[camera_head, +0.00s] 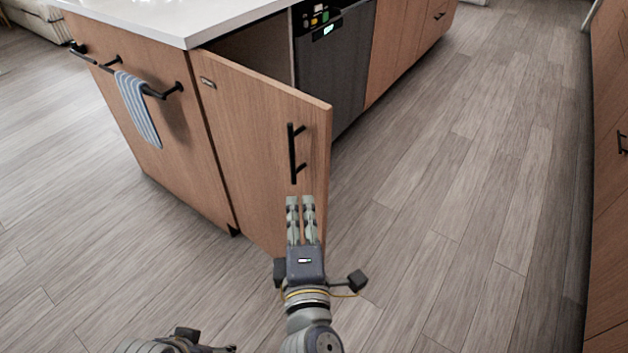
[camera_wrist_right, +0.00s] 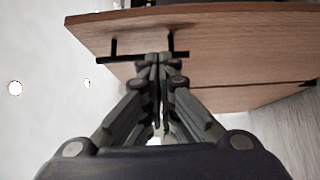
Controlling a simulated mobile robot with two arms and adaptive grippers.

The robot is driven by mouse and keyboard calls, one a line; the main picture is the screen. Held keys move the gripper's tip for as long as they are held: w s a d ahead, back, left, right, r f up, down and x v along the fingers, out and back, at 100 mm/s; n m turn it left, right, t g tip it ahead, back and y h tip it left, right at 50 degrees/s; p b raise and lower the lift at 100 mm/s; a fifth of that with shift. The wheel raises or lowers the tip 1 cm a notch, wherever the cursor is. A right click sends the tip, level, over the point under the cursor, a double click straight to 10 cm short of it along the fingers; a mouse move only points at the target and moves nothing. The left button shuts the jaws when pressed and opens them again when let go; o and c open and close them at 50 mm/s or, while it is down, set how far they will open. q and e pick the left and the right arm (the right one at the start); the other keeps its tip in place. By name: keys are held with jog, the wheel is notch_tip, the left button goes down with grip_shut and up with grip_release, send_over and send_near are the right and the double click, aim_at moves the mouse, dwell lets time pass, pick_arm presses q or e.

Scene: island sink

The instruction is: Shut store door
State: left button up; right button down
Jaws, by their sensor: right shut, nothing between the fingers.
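The store door (camera_head: 262,150) is a wooden cabinet door standing ajar at the end of the island, with a dark gap behind its top edge. A black bar handle (camera_head: 293,153) is fixed near its free edge. My right gripper (camera_head: 301,200) is shut and empty, in front of the door just below the handle. In the right wrist view the door (camera_wrist_right: 215,45) fills the top, and the closed fingertips (camera_wrist_right: 155,58) are close to the handle (camera_wrist_right: 120,58); I cannot tell whether they touch. Part of my left arm shows at the bottom of the head view; its fingers are not visible.
A dark dishwasher (camera_head: 335,75) is beside the cabinet opening. A striped towel (camera_head: 138,108) hangs on a black rail at the island's end panel. The white countertop (camera_head: 170,15) is above. Wooden floor (camera_head: 450,190) is clear to the right, up to other cabinets (camera_head: 608,200).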

aim_at(312, 162)
jog(key=shift+w+d, duration=0.4)
jog(key=shift+w, duration=0.75)
jog(key=shift+w+d, duration=0.35)
jog(key=shift+w, duration=0.8)
jog(key=shift+w+d, duration=0.4)
jog(key=shift+w, duration=0.75)
jog(key=shift+w+d+p, duration=0.1)
jog(key=shift+p, duration=0.2)
